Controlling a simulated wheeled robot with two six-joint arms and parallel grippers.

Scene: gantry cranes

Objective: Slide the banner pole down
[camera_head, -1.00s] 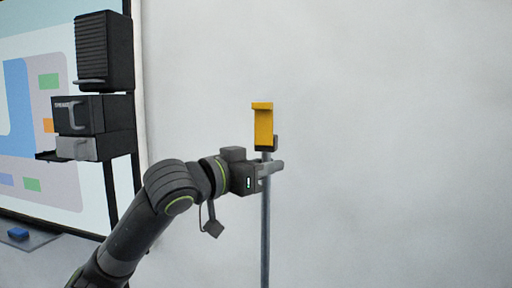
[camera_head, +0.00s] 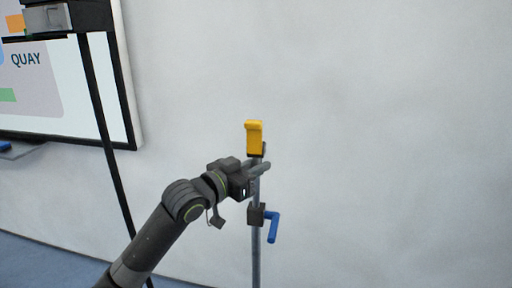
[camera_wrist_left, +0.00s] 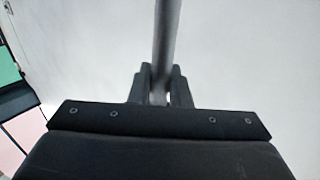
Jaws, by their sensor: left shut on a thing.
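The banner pole (camera_head: 256,236) is a thin grey upright tube in the head view, with a yellow clamp-like head (camera_head: 254,137) on its top. Lower on the pole sits a dark collar (camera_head: 255,214) with a blue lever (camera_head: 272,227) that hangs to the right. My left gripper (camera_head: 258,170) is shut on the pole just below the yellow head and above the collar. In the left wrist view the pole (camera_wrist_left: 166,45) runs down between the two dark fingers (camera_wrist_left: 160,85). The pole's foot is out of view. My right gripper is not in view.
A black stand (camera_head: 105,130) with a grey-black device (camera_head: 45,18) is at the left. Behind it a framed wall board (camera_head: 75,100) reads "QUAY". A plain pale wall (camera_head: 400,120) fills the right, and blue floor (camera_head: 60,262) shows at lower left.

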